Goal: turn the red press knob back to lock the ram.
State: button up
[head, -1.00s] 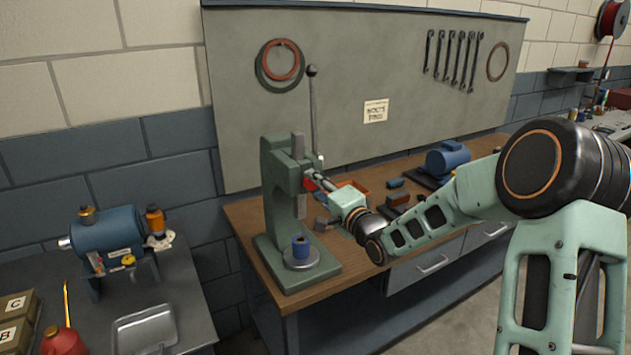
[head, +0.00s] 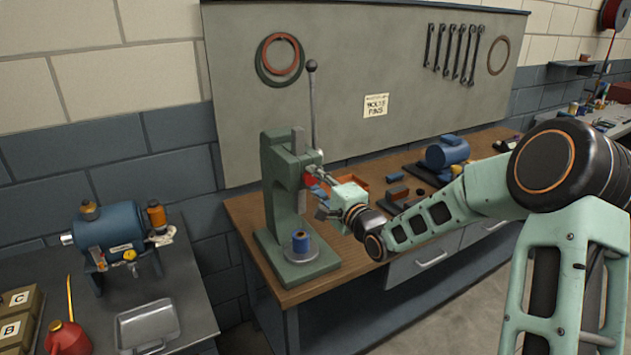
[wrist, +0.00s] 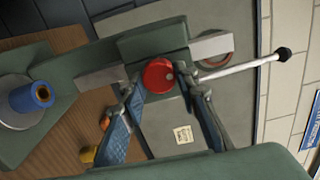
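The green arbor press (head: 277,185) stands at the left end of the wooden bench. Its round red knob (wrist: 158,75) faces the wrist camera, and a bit of red shows beside my gripper in the head view. My gripper (wrist: 159,78) has one fingertip on each side of the knob, and both look in contact with its rim. The grey ram (head: 298,142) shows at the top of the press. A blue cylinder (head: 300,242) stands on the round plate of the press base, also seen in the wrist view (wrist: 41,95).
The long press lever (head: 313,110) with a black ball stands upright near my gripper. An orange-red tray (head: 352,187) and a blue motor (head: 447,153) are further right on the bench. A grey pegboard (head: 370,60) rises behind. A separate table with a blue machine is at left.

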jog(key=o, duration=0.4)
jog(key=shift+o, duration=0.2)
jog(key=v, duration=1.2)
jog(key=shift+w, duration=0.1)
